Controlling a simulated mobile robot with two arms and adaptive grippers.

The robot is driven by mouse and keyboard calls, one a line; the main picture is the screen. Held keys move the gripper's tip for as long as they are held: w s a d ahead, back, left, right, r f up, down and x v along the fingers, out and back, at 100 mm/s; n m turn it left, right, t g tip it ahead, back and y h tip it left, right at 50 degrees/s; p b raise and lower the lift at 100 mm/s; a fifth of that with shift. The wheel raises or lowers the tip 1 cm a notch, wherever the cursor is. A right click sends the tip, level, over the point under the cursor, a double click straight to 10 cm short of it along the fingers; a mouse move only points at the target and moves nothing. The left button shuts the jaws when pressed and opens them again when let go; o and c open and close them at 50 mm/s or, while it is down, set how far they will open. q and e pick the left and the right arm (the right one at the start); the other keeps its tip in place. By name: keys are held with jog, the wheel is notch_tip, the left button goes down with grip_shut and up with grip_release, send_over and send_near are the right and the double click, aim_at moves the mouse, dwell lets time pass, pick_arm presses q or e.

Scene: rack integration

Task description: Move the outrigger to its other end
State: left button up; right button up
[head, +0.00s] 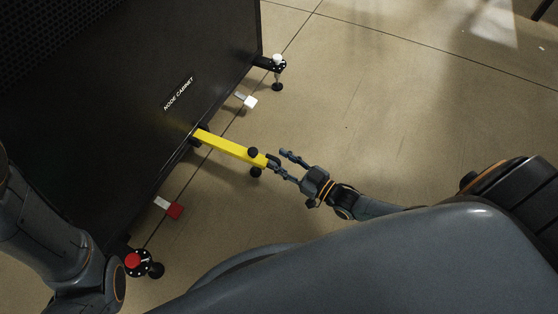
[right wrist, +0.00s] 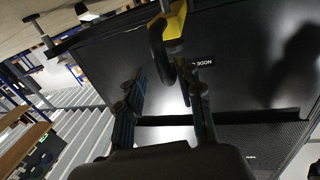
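The outrigger is a yellow bar (head: 228,147) that sticks out low from the side of the black node cabinet (head: 150,90). A black knob and a dark foot show at its outer end. In the right wrist view the yellow end (right wrist: 176,22) is at the top, with a curved black handle (right wrist: 157,48) below it. My right gripper (head: 280,162) is at the bar's outer end, fingers apart. In the right wrist view its open fingers (right wrist: 165,90) are on either side of the handle's line; I cannot tell whether one touches it. My left gripper is out of view.
A white-topped foot (head: 278,64) stands at the cabinet's far corner, and a red-topped foot (head: 134,261) at the near corner. A white tab (head: 249,101) and a red tab (head: 174,210) stick out along the base. The floor to the right is clear.

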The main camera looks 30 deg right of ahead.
jog(key=shift+a, duration=0.15)
jog(key=v, duration=1.2)
jog(key=shift+r, duration=0.1)
dwell(0.3)
